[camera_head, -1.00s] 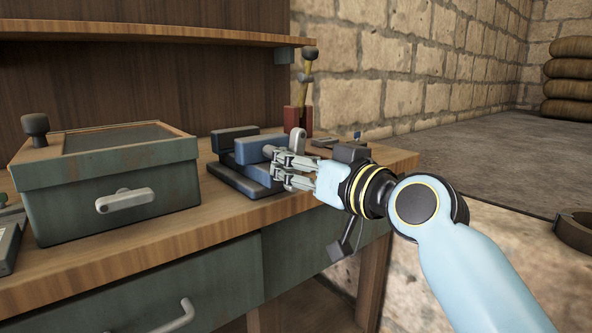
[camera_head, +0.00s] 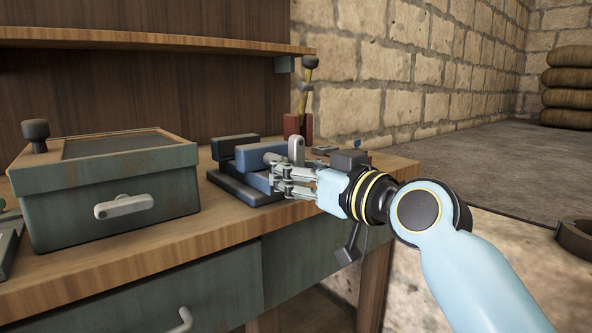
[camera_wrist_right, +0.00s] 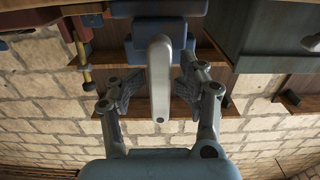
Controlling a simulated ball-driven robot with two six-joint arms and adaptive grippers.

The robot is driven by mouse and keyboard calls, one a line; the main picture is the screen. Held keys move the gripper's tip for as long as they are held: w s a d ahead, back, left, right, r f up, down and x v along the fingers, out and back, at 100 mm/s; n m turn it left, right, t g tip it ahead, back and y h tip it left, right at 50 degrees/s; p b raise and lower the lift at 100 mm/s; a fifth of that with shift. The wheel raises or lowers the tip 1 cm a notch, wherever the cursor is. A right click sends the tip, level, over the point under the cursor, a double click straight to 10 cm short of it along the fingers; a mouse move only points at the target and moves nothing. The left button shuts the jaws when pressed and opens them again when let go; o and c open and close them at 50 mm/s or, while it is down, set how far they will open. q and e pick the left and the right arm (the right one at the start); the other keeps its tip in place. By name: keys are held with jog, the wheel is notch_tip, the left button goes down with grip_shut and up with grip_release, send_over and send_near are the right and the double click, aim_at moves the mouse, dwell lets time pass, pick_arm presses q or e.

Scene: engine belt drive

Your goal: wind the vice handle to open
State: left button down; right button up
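The blue vice (camera_head: 257,154) stands on the wooden bench, with its dark base under it. Its light grey handle (camera_head: 296,149) stands upright at the vice's right end. My right gripper (camera_head: 283,180) is at this end, with its fingers low beside the handle. In the right wrist view the handle (camera_wrist_right: 160,85) runs lengthwise between the two fingers of the right gripper (camera_wrist_right: 160,90). The fingers are spread, one on each side, with narrow gaps showing. The handle's pivot end is partly hidden in the head view. My left gripper is not in view.
A green metal box (camera_head: 110,190) with a dark knob stands to the left on the bench (camera_head: 225,228). A red holder (camera_head: 298,126) with upright tools stands behind the vice. A shelf (camera_head: 150,38) runs above. The bench's right edge lies under my right wrist.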

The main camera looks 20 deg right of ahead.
jog(key=shift+s+d, duration=0.15)
jog(key=shift+s, duration=0.2)
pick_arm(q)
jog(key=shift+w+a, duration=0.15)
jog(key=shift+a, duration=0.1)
pick_arm(e)
jog(key=v, duration=1.1)
jog(key=shift+s, duration=0.1)
